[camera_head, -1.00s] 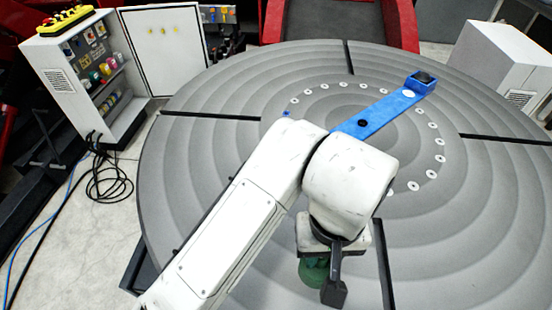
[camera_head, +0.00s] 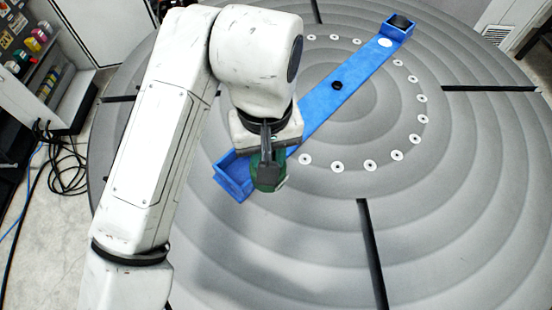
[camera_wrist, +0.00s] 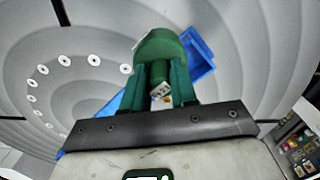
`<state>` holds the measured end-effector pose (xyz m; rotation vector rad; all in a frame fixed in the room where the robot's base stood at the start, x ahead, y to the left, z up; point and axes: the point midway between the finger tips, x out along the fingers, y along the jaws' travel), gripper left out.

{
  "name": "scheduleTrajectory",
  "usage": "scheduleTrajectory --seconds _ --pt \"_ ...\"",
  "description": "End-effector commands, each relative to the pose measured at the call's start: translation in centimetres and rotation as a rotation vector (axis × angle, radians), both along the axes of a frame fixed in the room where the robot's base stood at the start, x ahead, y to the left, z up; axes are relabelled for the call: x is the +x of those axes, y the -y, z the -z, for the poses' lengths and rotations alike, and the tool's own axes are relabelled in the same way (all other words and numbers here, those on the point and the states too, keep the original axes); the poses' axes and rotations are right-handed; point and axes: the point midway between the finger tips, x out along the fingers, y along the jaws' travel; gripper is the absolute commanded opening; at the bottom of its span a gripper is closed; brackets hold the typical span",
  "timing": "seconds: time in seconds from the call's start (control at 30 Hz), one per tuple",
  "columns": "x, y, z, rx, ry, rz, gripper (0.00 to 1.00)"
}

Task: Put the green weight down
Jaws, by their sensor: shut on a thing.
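My gripper (camera_head: 268,168) is shut on the green weight (camera_head: 272,184), which hangs below it close to the right of the blue beam's near end. In the wrist view the green weight (camera_wrist: 158,46) sits between my gripper's fingers (camera_wrist: 163,82), with a small pale marked label on it. The blue beam (camera_head: 335,92) lies across the round table, with an open box at each end. The near box (camera_head: 234,180) looks empty in what shows. The far box (camera_head: 399,28) holds something dark. My arm hides part of the beam.
The large grey round table (camera_head: 440,200) has a ring of white discs (camera_head: 422,98) and dark radial slots (camera_head: 372,250). Its front right area is clear. A control cabinet (camera_head: 40,75) with black cables (camera_head: 75,150) stands on the floor at left.

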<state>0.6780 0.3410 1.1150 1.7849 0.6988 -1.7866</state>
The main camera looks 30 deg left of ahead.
Motion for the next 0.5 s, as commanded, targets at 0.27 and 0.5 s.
scheduleTrajectory --seconds 0.27,0.5 --pt "1.5 -4.7 2.5 -0.004 0.003 -0.001 0.0" --pt "2.2 -7.3 5.7 -0.001 0.002 0.0 0.0"
